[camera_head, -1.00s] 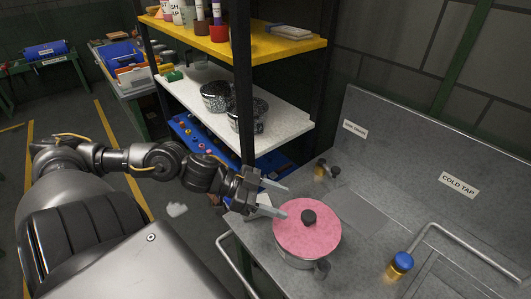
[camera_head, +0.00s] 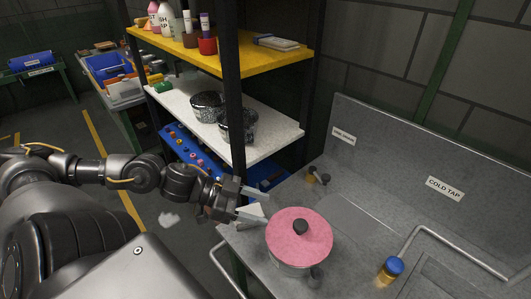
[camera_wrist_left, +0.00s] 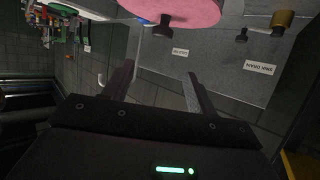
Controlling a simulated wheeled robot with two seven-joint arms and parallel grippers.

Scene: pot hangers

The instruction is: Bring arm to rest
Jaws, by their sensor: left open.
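My left gripper (camera_head: 253,206) is open and empty in the head view, just left of and beside a pot with a pink lid (camera_head: 300,232). The pot stands on the grey metal counter (camera_head: 345,215); its lid has a black knob. In the left wrist view the two fingers of my left gripper (camera_wrist_left: 158,90) are apart with nothing between them. The pink lid (camera_wrist_left: 180,10) shows beyond them at the top. My right gripper is not in view.
A shelf rack with a yellow shelf (camera_head: 275,58) and a white shelf (camera_head: 270,130) stands behind the counter; dark speckled pots (camera_head: 208,106) are on the white shelf. A blue-capped tap (camera_head: 390,268) is at the right. A railing (camera_head: 225,265) runs along the counter's left edge.

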